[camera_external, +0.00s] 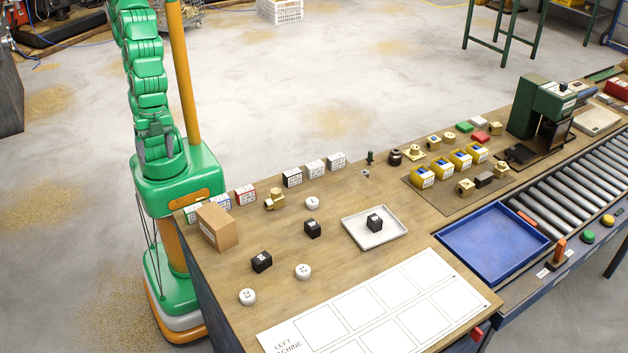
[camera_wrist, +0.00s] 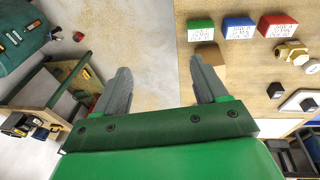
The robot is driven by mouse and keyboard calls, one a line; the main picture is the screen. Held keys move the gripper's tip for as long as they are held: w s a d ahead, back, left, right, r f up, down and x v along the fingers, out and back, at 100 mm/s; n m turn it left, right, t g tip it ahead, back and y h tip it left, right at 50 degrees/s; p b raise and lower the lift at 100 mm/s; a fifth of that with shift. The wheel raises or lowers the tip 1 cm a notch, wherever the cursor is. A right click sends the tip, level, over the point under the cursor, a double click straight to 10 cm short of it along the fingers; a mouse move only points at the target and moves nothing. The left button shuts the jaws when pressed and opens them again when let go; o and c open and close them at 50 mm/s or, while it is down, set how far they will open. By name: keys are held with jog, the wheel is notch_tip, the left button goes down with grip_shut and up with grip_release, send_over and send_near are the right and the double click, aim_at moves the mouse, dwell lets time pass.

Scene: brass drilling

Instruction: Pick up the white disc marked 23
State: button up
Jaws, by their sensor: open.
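Three white discs lie flat and apart on the wooden table in the external view: one near the front left corner (camera_external: 247,297), one to its right (camera_external: 303,272) and one farther back (camera_external: 312,203). Their dark marks are small; the front left one looks most like 23, but I cannot read it surely. A white disc also shows at the right edge of the wrist view (camera_wrist: 313,66). My gripper (camera_wrist: 160,78) is open and empty, its two grey fingers apart. In the external view it hangs by my green base, left of the table and away from the discs.
Black cubes (camera_external: 262,261) (camera_external: 312,228) stand among the discs. A cardboard box (camera_external: 217,227) stands at the table's left edge. A white printed sheet (camera_external: 375,310) lies in front. A blue tray (camera_external: 492,243) is to the right.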

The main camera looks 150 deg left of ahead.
jog(key=w+d+r+n+t+h, duration=0.1)
jog(key=w+d+r+t, duration=0.25)
jog(key=w, duration=0.55)
jog(key=w+d+r+t+h, duration=0.1)
jog(key=w+d+r+t, duration=0.15)
jog(key=w+d, duration=0.45)
jog(key=w+d+f+n+t, duration=0.1)
jog(key=w+d+n+t, duration=0.2)
jog(key=w, duration=1.5)
jog(key=w+a+f+n+t+y, duration=0.1)
jog(key=w+a+f+n+y, duration=0.15)
jog(key=w+f, duration=0.35)
jog(key=n+g+y, duration=0.2)
jog(key=n+y, duration=0.2)
jog(key=y, duration=0.5)
send_near(245, 295)
jog(key=w+d+r, duration=0.3)
jog(key=w+d, duration=0.3)
jog(key=w, duration=0.1)
jog(key=s+a+f+g+y, duration=0.2)
jog(key=s+a+f+y, duration=0.2)
jog(key=s+a+f, duration=0.1)
jog(key=shift+x, duration=3.8)
jog(key=shift+w+r, duration=0.1)
jog(key=shift+w, duration=0.1)
